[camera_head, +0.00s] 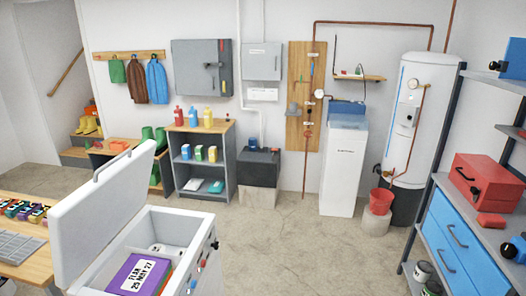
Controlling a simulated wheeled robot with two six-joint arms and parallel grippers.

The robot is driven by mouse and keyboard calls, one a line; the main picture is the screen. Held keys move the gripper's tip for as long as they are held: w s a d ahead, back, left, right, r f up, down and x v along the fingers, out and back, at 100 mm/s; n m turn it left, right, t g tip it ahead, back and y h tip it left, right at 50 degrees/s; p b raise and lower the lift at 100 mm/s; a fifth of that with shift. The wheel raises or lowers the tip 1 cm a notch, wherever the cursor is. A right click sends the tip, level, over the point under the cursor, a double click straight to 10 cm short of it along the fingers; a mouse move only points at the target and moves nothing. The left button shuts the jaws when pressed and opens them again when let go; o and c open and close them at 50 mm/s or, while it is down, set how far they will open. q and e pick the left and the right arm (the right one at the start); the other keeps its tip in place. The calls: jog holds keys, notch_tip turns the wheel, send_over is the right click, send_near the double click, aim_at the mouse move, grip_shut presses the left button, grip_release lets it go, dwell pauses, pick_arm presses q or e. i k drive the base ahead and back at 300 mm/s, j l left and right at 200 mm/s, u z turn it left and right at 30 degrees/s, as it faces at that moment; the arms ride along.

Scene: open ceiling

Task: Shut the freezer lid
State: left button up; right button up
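The white chest freezer (208,256) stands at the bottom left, cut off by the lower edge of the view. Its lid (100,215) is open, tilted up steeply on the left side of the chest. A grey handle (122,159) runs along the lid's upper edge. Inside the open chest are a purple box (138,273) with a white label and some white items (160,248) behind it. The freezer's lower part is out of the frame. Neither of my grippers shows in the view.
A wooden table (40,262) with colored items is left of the freezer. A shelf rack with blue drawers (462,240) and a red toolbox (487,182) stands at right. The concrete floor (310,245) between is clear.

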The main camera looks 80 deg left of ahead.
aim_at(83, 222)
jog(key=u, duration=3.95)
